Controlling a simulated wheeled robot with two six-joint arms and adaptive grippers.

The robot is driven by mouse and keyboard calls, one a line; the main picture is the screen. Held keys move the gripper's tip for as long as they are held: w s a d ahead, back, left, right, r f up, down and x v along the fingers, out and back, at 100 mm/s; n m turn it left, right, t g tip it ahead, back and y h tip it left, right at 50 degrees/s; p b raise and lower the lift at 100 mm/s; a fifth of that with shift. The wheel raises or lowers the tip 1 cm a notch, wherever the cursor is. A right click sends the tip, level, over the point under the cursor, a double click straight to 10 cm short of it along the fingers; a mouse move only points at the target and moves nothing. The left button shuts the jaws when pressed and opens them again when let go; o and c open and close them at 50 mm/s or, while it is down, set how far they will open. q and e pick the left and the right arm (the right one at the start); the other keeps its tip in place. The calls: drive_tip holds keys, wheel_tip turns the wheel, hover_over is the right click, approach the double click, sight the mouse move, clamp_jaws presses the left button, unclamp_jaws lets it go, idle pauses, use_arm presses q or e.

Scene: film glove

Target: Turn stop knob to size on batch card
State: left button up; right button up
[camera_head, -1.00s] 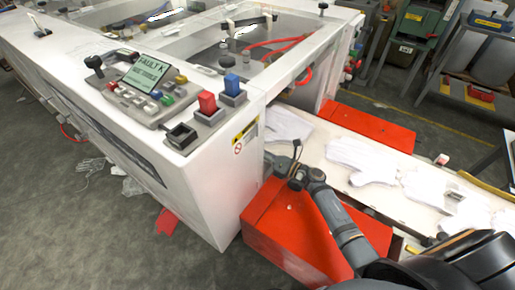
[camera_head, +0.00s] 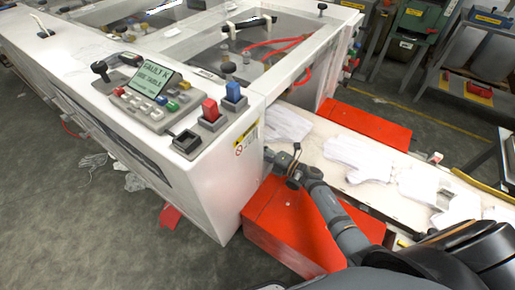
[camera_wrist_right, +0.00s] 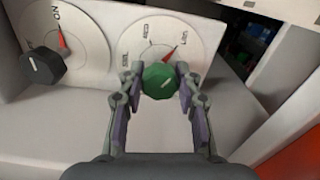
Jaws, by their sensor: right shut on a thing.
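In the right wrist view my right gripper (camera_wrist_right: 157,84) is shut on a green knob (camera_wrist_right: 158,80), one finger on each side. The knob has a pale line on its face and sits at the lower edge of a round white dial (camera_wrist_right: 150,50). A red pointer on the dial aims up and right, near one of several labels too small to read surely. In the head view my right gripper (camera_head: 283,162) is at the white machine's (camera_head: 212,190) end, above a red box; the knob is hidden there. I cannot make out a batch card. My left gripper is not in view.
A second dial with a black knob (camera_wrist_right: 42,66) and an "ON" label is left of the green knob. White gloves (camera_head: 357,157) lie on a belt beside my right arm. A red box (camera_head: 275,215) stands below. The control panel (camera_head: 150,95) shows a fault text.

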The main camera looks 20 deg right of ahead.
idle(0.4)
drive_tip(key=o, duration=1.2)
drive_tip(key=v, duration=1.2)
